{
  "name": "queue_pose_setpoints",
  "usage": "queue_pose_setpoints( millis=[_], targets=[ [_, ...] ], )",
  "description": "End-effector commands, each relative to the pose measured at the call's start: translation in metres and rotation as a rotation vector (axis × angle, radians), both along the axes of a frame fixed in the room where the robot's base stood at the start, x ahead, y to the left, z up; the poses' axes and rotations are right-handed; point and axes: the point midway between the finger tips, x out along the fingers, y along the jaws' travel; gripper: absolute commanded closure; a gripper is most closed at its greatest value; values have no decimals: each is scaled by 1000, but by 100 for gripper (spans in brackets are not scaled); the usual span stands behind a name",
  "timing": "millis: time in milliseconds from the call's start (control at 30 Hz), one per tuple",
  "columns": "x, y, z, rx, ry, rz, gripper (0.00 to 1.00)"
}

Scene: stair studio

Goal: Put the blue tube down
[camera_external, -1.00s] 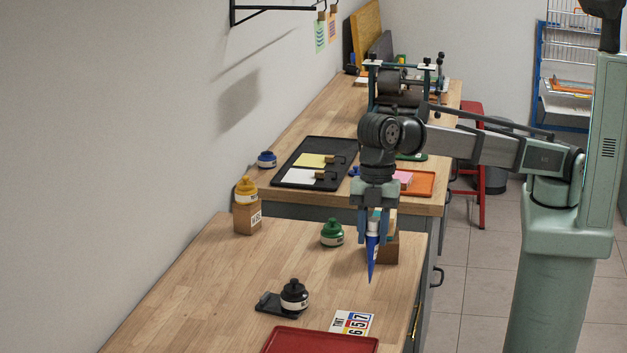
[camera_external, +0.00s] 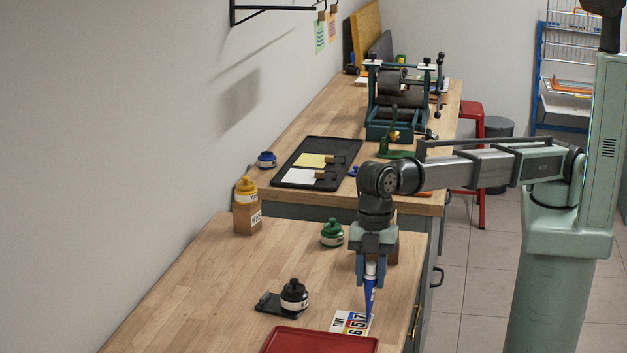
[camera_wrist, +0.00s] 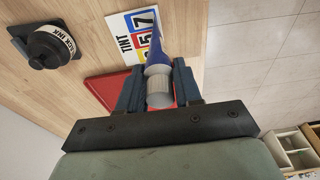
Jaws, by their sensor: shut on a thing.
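The blue tube (camera_external: 369,291) hangs from my gripper (camera_external: 370,272), with its white cap end up between the fingers and its narrow end pointing down. My gripper is shut on it. The tube's lower end is near the numbered card (camera_external: 341,324) on the near bench; I cannot tell whether it touches. In the wrist view, the tube (camera_wrist: 158,58) sits between the dark fingers of my gripper (camera_wrist: 158,88), with the card (camera_wrist: 125,37) beside it.
A red tray (camera_external: 318,342) lies at the bench's front. A black ink bottle (camera_external: 294,294) stands on a dark plate to the left. Left of the middle, the bench is clear.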

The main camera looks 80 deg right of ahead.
Motion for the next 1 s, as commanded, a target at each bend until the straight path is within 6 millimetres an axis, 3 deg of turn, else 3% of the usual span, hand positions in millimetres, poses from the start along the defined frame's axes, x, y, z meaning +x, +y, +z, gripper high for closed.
queue_pose_setpoints(
  millis=[367, 400, 600, 1000],
  targets=[
    [0, 0, -3, 1, 0, 0, 98],
    [0, 0, -3, 1, -1, 0, 63],
    [0, 0, -3, 1, 0, 0, 44],
    [0, 0, 4, 1, -1, 0, 40]
  ],
)
